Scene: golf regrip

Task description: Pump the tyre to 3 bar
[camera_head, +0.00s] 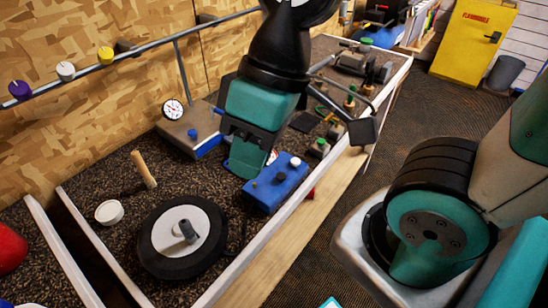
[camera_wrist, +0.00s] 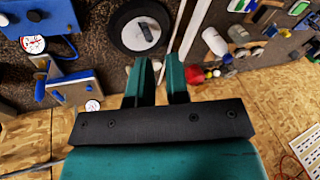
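The tyre (camera_head: 150,243) is a black ring with a pale hub, lying flat on the bench at the lower left; a grey stub stands in its hub. In the wrist view the tyre (camera_wrist: 118,25) is beyond my fingertips. A blue box (camera_head: 262,192) with a white and a dark knob sits right of the tyre. A white dial (camera_head: 172,110) stands on a box near the wall; its reading is too small to tell. My gripper (camera_wrist: 160,64) is open, with nothing seen between its fingers. In the head view my gripper (camera_head: 243,168) is above the bench, behind the blue box.
A wooden-handled tool (camera_head: 144,170) and a white round tub (camera_head: 109,212) lie near the tyre. A red object (camera_head: 10,250) is at the left edge. Valves and fittings (camera_head: 350,62) fill the bench's far end. A pale rim (camera_head: 238,268) edges the bench.

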